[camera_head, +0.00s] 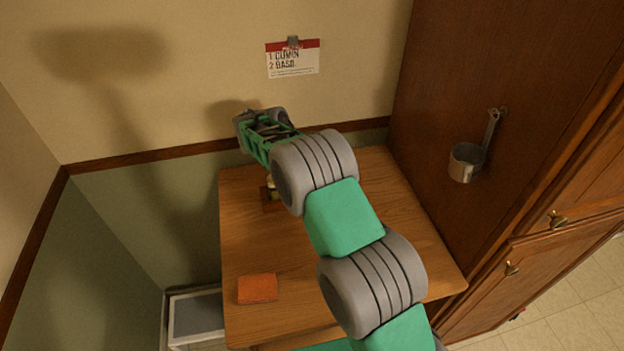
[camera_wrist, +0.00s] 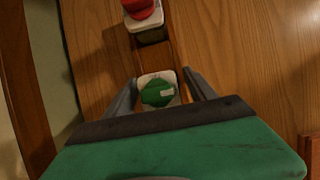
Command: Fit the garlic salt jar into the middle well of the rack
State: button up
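In the wrist view, a white jar with a green lid (camera_wrist: 158,92) is between the two fingers of my gripper (camera_wrist: 160,78). The fingertips are close to its sides; contact is not clear. Its label is not readable, and I cannot tell whether it stands in the rack or is held above it. The narrow brown rack (camera_wrist: 155,58) runs away from it, with a white jar with a red lid (camera_wrist: 142,12) farther along. The rack between the jars looks empty. In the head view, my arm mostly hides the rack (camera_head: 268,199) and my fingers.
An orange block (camera_head: 257,288) lies at the front left of the wooden table (camera_head: 245,235). A wall card (camera_head: 292,60) reads "1 CUMIN 2 BASIL". A metal cup (camera_head: 467,162) hangs on the brown cabinet (camera_head: 470,60) at right. Walls bound the table's back and left.

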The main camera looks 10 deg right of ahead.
jog(key=shift+o, duration=0.2)
jog(key=v, duration=0.7)
jog(key=shift+a+r, duration=0.15)
jog(key=shift+r, duration=0.25)
jog(key=s+d+r+m+t+y+b, duration=0.25)
jog(key=s+d+r+m, duration=0.35)
jog(key=s+r+m, duration=0.4)
jog(key=s+a+f+m+t+y, duration=0.1)
jog(key=s+m, duration=0.3)
jog(key=s, duration=0.4)
jog(key=s+a+f+m+t+y+b, duration=0.1)
jog(key=s+m, duration=0.3)
jog(key=s, duration=0.5)
jog(key=shift+s+a+f, duration=0.15)
jog(key=shift+a+f, duration=0.5)
jog(key=shift+f, duration=0.25)
jog(key=shift+y, duration=0.25)
